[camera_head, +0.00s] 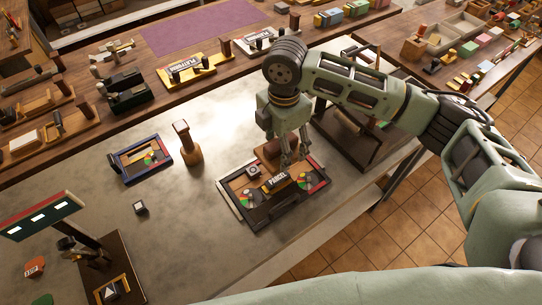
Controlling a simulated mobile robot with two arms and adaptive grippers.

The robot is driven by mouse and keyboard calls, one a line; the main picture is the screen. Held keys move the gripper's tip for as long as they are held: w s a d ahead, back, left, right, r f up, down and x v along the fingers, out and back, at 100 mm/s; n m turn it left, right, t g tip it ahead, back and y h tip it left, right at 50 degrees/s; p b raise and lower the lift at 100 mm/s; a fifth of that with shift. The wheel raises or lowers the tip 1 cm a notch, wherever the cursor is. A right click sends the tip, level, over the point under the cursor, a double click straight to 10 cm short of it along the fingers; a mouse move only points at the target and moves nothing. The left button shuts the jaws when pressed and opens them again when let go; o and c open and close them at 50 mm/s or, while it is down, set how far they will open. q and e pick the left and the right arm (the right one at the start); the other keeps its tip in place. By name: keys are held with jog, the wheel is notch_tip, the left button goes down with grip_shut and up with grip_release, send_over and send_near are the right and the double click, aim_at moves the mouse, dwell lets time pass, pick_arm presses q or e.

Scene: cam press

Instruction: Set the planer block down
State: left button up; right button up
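My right gripper (286,156) comes in from the right and points down over a dark-framed tray (255,222). A brown wooden block (268,152) is at its fingertips, partly hidden by the fingers. It may be the planer block, but I cannot tell for sure. I cannot tell whether the fingers grip it or whether it touches the tray. A black PARCEL sign (275,182) is just in front of it, between coloured round dials on the tray. My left gripper is not in view.
A blue-framed tray (142,159) and a wooden post stamp (186,145) stand to the left on the grey worktop (190,225). A small dark cube (140,208) lies nearer. Yellow PLATFORM stand (193,74) is behind.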

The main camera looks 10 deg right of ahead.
aim_at(271, 144)
jog(key=a+f, duration=0.1)
jog(key=a, duration=0.1)
jog(key=shift+s+a+f, duration=0.15)
jog(key=shift+a+f, duration=0.2)
notch_tip(271, 144, down, 3)
jog(key=shift+f+p, duration=0.15)
jog(key=shift+p, duration=0.75)
jog(key=shift+f, duration=0.35)
jog(key=shift+f, duration=0.1)
jog(key=o, duration=1.3)
jog(key=shift+f, duration=0.1)
notch_tip(271, 144, up, 12)
jog(key=b, duration=0.3)
jog(key=shift+f, duration=0.25)
jog(key=shift+r, duration=0.5)
